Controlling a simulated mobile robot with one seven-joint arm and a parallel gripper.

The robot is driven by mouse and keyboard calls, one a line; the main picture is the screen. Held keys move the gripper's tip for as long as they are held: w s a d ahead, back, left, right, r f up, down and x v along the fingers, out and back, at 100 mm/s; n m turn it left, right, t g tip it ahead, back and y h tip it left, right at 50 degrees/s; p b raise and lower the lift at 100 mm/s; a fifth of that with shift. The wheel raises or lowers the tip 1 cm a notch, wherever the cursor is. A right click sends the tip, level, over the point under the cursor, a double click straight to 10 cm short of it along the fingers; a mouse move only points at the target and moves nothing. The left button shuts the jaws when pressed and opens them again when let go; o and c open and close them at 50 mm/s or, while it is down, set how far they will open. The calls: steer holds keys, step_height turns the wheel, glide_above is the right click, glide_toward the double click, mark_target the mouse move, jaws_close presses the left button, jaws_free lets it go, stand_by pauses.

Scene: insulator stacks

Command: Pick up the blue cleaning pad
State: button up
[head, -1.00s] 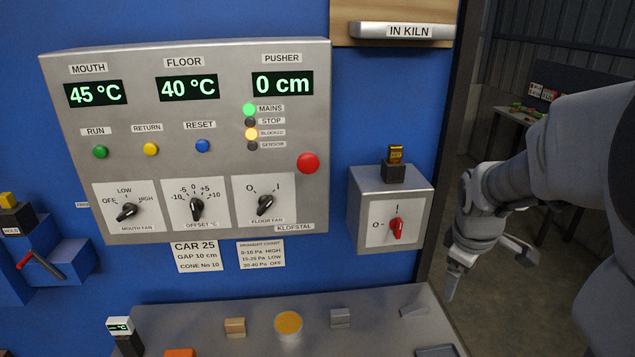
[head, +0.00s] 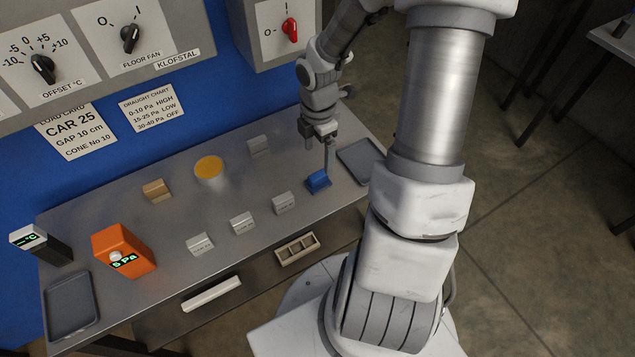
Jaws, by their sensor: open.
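The blue cleaning pad (head: 318,181) lies on the grey metal table (head: 120,214) near its right end, beside a dark tray. My gripper (head: 318,150) points down just above and behind the pad. Its fingers are apart and nothing shows between them. One finger reaches down close to the pad; I cannot tell whether it touches.
Several small grey blocks (head: 283,203) stand left of the pad. A round tub with a yellow top (head: 209,171), a tan block (head: 156,190) and an orange meter (head: 124,251) stand further left. A dark tray (head: 361,161) lies at the right end.

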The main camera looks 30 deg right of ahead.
mark_target(318, 175)
step_height(318, 175, down, 3)
steer(key=shift+f+b, duration=0.1)
steer(key=shift+b, duration=0.2)
steer(key=f, duration=0.1)
steer(key=f+b, duration=0.1)
steer(key=f, duration=0.2)
steer(key=shift+s+a+f+b, duration=0.25)
steer(key=shift+s+f+b, duration=0.05)
steer(key=shift+f+b, duration=0.1)
steer(key=shift+d+f, duration=0.1)
steer(key=shift+f, duration=0.15)
jaws_close()
steer(key=shift+r, duration=0.15)
steer(key=shift+r+p, duration=0.3)
steer(key=shift+r, duration=0.3)
step_height(318, 175, up, 3)
steer(key=shift+f+p, duration=0.1)
steer(key=shift+p, duration=0.5)
steer(key=s+d+r+p, duration=0.4)
steer(key=s+d+r, duration=0.2)
steer(key=s+d, duration=0.2)
steer(key=shift+s+r, duration=0.25)
steer(key=shift+r, duration=0.15)
